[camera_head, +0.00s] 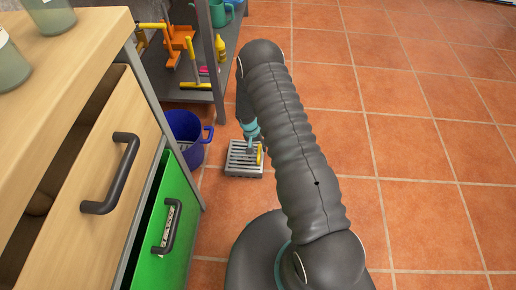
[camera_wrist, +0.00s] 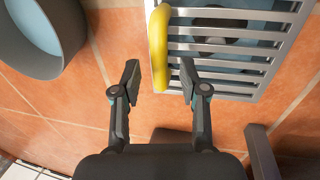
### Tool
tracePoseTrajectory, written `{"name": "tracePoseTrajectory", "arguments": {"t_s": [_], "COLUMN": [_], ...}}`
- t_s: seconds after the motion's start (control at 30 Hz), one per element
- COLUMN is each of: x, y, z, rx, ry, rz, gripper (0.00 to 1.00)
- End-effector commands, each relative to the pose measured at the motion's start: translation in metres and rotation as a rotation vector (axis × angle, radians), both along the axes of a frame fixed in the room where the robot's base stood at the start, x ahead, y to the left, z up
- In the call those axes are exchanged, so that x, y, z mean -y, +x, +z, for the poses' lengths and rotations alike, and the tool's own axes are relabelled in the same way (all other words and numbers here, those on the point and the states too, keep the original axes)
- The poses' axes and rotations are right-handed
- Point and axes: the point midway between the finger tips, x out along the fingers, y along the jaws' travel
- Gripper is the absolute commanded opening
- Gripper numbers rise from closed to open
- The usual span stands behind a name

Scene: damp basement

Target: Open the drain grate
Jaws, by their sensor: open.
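The drain grate (camera_head: 240,161) is a small square metal grate with parallel bars, set at the tiled floor. In the wrist view the grate (camera_wrist: 225,47) fills the upper right, with dark shapes and a bluish surface showing between its bars. A yellow curved handle (camera_wrist: 158,45) runs along its left side; it also shows in the head view (camera_head: 260,155). My gripper (camera_wrist: 158,80) is open, with one finger on each side of the handle's near end. I cannot tell whether the fingers touch it. In the head view my arm hides part of the gripper.
A blue bucket (camera_head: 186,132) stands left of the grate; a round container (camera_wrist: 42,40) shows in the wrist view. A wooden cabinet with an open drawer (camera_head: 92,175) and a green drawer (camera_head: 168,228) stands at left. A shelf (camera_head: 205,89) holds tools. Floor at right is clear.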

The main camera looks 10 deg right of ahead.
Motion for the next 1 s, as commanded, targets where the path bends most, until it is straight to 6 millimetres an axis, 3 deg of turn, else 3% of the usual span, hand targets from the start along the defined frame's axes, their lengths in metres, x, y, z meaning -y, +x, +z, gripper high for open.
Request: {"name": "tracePoseTrajectory", "arguments": {"t_s": [0.4,0.6,1.0], "x": [0.0019,0.0018,0.0048], "y": [-0.0005,-0.0005,0.0004], "z": [-0.0082,-0.008,-0.0066], "rx": [0.001,0.0,-0.005], "ry": [0.0,0.0,-0.017], "rz": [0.0,0.0,-0.006], "gripper": [0.43,0.0,0.0]}}
